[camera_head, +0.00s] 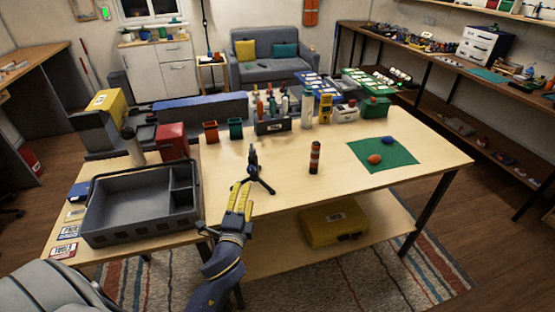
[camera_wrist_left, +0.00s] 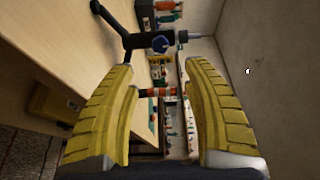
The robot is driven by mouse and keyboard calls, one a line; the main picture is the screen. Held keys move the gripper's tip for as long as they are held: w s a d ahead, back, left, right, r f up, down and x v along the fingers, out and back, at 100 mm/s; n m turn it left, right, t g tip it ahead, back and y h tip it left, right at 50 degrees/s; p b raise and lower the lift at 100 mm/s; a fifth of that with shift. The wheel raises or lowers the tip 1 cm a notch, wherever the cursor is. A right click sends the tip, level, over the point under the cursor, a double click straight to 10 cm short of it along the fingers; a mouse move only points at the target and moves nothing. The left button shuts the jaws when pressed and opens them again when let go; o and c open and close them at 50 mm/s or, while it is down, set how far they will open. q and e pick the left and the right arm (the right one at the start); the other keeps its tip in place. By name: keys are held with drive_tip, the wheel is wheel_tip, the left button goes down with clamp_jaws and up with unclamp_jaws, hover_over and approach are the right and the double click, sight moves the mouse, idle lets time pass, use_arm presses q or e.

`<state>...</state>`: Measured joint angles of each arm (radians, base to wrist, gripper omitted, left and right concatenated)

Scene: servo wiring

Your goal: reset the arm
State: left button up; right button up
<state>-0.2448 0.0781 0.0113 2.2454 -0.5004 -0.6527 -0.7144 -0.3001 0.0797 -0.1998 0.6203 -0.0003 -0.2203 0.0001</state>
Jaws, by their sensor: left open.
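My left gripper (camera_head: 241,188) has yellow ribbed fingers. It is over the front part of the table, just short of a small black tripod stand (camera_head: 254,170). In the left wrist view the gripper (camera_wrist_left: 160,70) has its fingers spread wide, with nothing held between them. The black stand (camera_wrist_left: 158,43) shows beyond and above the fingertips there, apart from them. A red-and-black cylinder (camera_head: 315,158) stands upright on the table to the right; it also shows in the gap between the fingers (camera_wrist_left: 158,92), farther off. My right gripper is not in view.
A grey divided bin (camera_head: 120,236) fills the table's left end. A green mat (camera_head: 400,165) with a red and a blue item lies at the right. Bottles, cups and boxes line the back edge. A yellow case (camera_head: 333,223) sits on the lower shelf. The table's front middle is clear.

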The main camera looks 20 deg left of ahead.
use_arm(q)
drive_tip(key=s+d+f+n+g+h, duration=0.1)
drive_tip(key=s+f+n+g, duration=0.3)
drive_tip(key=s+f, duration=0.55)
drive_tip(key=s+d+f+n+g, duration=0.1)
drive_tip(key=s+f+n+g, duration=0.35)
drive_tip(key=s, duration=0.75)
drive_tip(key=s+d+f+g+h, duration=0.1)
drive_tip(key=d+f, duration=0.1)
drive_tip(key=f, duration=0.9)
drive_tip(key=s+d+f+m+g+h, duration=0.1)
drive_tip(key=d+f+g, duration=0.1)
drive_tip(key=f, duration=0.9)
drive_tip(key=s+d+f+g+h, duration=0.1)
drive_tip(key=d+f, duration=0.1)
drive_tip(key=f, duration=0.9)
drive_tip(key=s+f+n+g+h, duration=0.1)
drive_tip(key=s+f+n+g, duration=0.1)
drive_tip(key=s+f, duration=1.8)
drive_tip(key=shift+s+n+g+h, duration=0.4)
drive_tip(key=shift+s+g, duration=0.15)
drive_tip(key=shift+s, duration=0.5)
